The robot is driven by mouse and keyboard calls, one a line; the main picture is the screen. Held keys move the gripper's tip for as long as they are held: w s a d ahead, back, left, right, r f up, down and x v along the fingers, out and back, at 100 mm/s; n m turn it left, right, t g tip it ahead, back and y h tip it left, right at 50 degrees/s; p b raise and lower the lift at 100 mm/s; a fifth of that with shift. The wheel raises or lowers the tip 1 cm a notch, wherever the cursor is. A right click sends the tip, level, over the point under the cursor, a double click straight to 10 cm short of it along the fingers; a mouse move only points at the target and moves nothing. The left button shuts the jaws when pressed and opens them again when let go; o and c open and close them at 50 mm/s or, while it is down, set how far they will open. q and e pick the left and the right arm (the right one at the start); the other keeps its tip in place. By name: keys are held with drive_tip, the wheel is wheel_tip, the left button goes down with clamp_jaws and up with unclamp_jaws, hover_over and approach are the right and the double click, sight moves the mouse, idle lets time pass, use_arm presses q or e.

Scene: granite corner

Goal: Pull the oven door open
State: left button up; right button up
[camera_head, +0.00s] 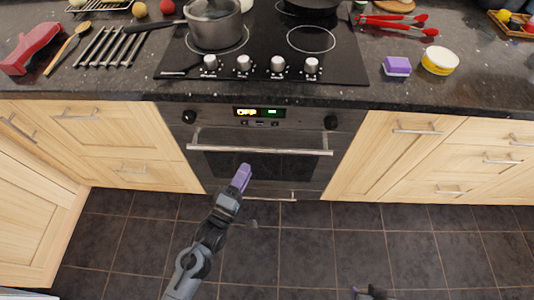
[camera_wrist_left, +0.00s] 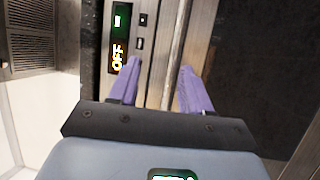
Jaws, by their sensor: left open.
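The oven (camera_head: 258,165) is built into the cabinets under the hob, and its door is shut. A long silver handle bar (camera_head: 260,150) runs across the top of the door. My left gripper (camera_head: 244,173), with purple fingers, is in front of the door, just below the middle of the handle in the head view. In the left wrist view its open fingers (camera_wrist_left: 158,78) point at the oven front, near the display (camera_wrist_left: 120,40) and the door's metal top edge. I cannot tell whether they touch the handle. Part of my right gripper (camera_head: 368,293) shows at the bottom edge.
Wooden drawers and cupboards (camera_head: 400,155) flank the oven. The dark tiled floor (camera_head: 320,250) in front is clear. On the counter above are a pot (camera_head: 214,25) on the hob, a purple sponge (camera_head: 397,67), a yellow-white tub (camera_head: 440,61) and red tongs (camera_head: 400,23).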

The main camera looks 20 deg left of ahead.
sight(259, 150)
use_arm(q)
drive_tip(key=w+b, duration=0.1)
drive_tip(key=w, duration=0.2)
drive_tip(key=w+b, duration=0.1)
drive_tip(key=w, duration=0.3)
drive_tip(key=w+d+f+b, duration=0.1)
drive_tip(key=w+b, duration=0.1)
drive_tip(key=w, duration=0.1)
drive_tip(key=shift+w, duration=0.25)
use_arm(e)
drive_tip(key=f, duration=0.5)
drive_tip(key=shift+s+a+f, duration=0.15)
drive_tip(key=shift+s+f, duration=0.2)
drive_tip(key=shift+s, duration=0.05)
use_arm(q)
clamp_jaws()
use_arm(e)
drive_tip(key=shift+a, duration=0.1)
